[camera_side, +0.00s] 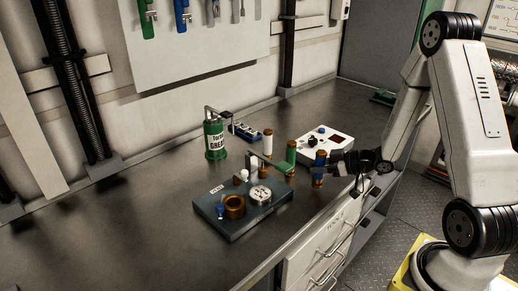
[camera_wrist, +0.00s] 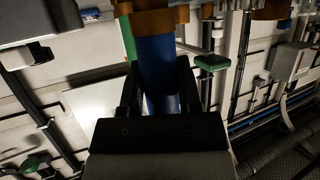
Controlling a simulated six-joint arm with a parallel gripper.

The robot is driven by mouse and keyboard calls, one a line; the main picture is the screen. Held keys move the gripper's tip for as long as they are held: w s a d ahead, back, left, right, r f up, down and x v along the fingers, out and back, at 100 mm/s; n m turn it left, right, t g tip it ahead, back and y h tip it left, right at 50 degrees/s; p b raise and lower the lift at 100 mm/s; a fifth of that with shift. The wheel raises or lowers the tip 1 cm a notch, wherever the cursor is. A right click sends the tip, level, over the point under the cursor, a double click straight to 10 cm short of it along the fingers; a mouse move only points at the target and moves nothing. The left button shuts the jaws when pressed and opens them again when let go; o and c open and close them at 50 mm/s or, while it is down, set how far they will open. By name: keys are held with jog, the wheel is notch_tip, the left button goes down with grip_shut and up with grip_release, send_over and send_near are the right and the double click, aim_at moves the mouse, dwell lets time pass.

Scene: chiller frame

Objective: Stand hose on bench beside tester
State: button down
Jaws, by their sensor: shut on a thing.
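A short blue hose (camera_side: 319,169) with brass-coloured ends is held upright in my gripper (camera_side: 325,166) at the bench's front edge. In the wrist view the blue hose (camera_wrist: 158,65) stands between the two fingers, its brass collar (camera_wrist: 155,20) at the top. I cannot tell whether its lower end touches the bench. A dark block with a round white gauge (camera_side: 260,195) and a brass ring socket (camera_side: 234,206) lies to the left. A white box with a dark display (camera_side: 326,143) stands behind the hose. I cannot tell which of these two is the tester.
A green hose (camera_side: 291,152) stands close to the left of the blue one, and a white hose (camera_side: 267,142) farther left. A green grease can (camera_side: 214,138) is at the back. The bench's left part (camera_side: 110,225) is clear. Drawers are below the front edge.

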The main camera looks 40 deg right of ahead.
jog(key=shift+f, duration=0.65)
jog(key=shift+f, duration=0.2)
jog(key=shift+c, duration=1.5)
grip_release()
jog(key=shift+r, duration=0.15)
jog(key=shift+s+d+r, duration=0.1)
jog(key=v, duration=1.1)
jog(key=shift+s+r, duration=0.15)
jog(key=shift+s, duration=0.15)
jog(key=shift+d, duration=0.1)
